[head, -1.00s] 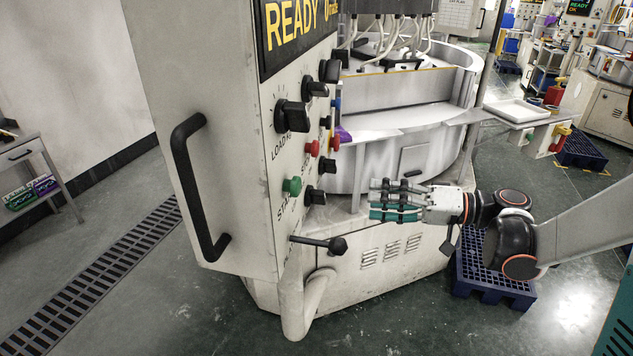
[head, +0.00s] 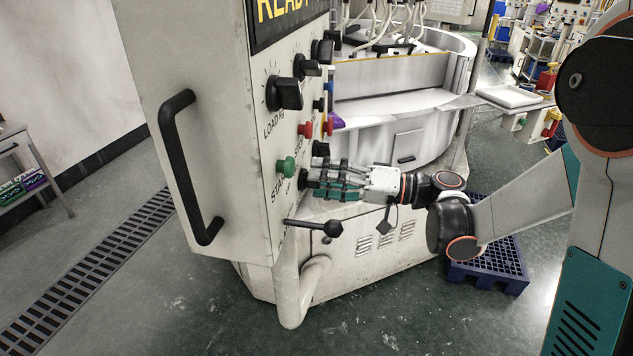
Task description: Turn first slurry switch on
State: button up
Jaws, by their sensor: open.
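The control panel (head: 225,130) of a large machine carries black knobs, green and red buttons and a lever. A small black switch (head: 303,180) sits low on the panel, right of the green button (head: 286,166), partly hidden by my fingers. Another black switch (head: 321,149) sits just above my gripper. I cannot read which one is marked as slurry. My gripper (head: 312,179) is open, its fingers pointing left at the low black switch. The fingertips are very close to it; I cannot tell if they touch.
A black lever with a ball end (head: 333,229) sticks out below my gripper. A large black handle (head: 190,170) stands on the panel's left. A round machine basin (head: 395,125) lies behind, and a blue pallet (head: 490,265) is on the floor at right.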

jog(key=shift+x, duration=0.8)
jog(key=shift+c, duration=0.3)
jog(key=c, duration=1)
jog(key=shift+m, duration=0.4)
jog(key=m+b, duration=0.1)
jog(key=m, duration=0.4)
jog(key=shift+f+m, duration=0.15)
jog(key=shift+m, duration=0.25)
jog(key=m, duration=0.5)
jog(key=shift+f, duration=0.15)
jog(key=shift+m+b, duration=0.3)
